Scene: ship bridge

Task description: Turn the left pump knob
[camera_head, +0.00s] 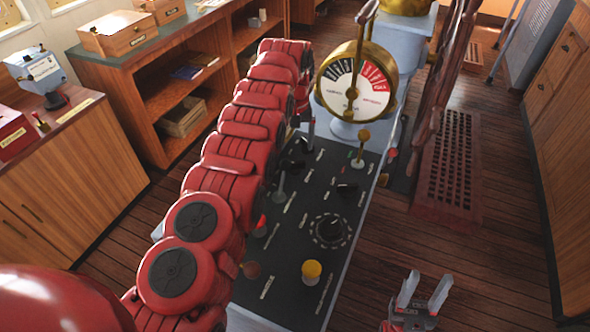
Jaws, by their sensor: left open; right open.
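The dark control panel (290,262) carries several knobs and levers, and its labels are too small to read. A black knob (346,188) sits at its right, and a large black dial knob (330,229) sits nearer me. Other small dark knobs (290,165) stand close beside my red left arm, and I cannot tell which one is the left pump knob. My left gripper (308,122) is at the far end of that arm, over the panel's far left part, mostly hidden by the arm. My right gripper (424,292) is open and empty, right of the panel near the bottom edge.
A brass engine telegraph (352,88) stands behind the panel. A yellow knob (311,271) and a brass-topped lever (362,140) stick up from the panel. Wooden cabinets (60,185) line the left, and a red grating (448,160) lies on the right.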

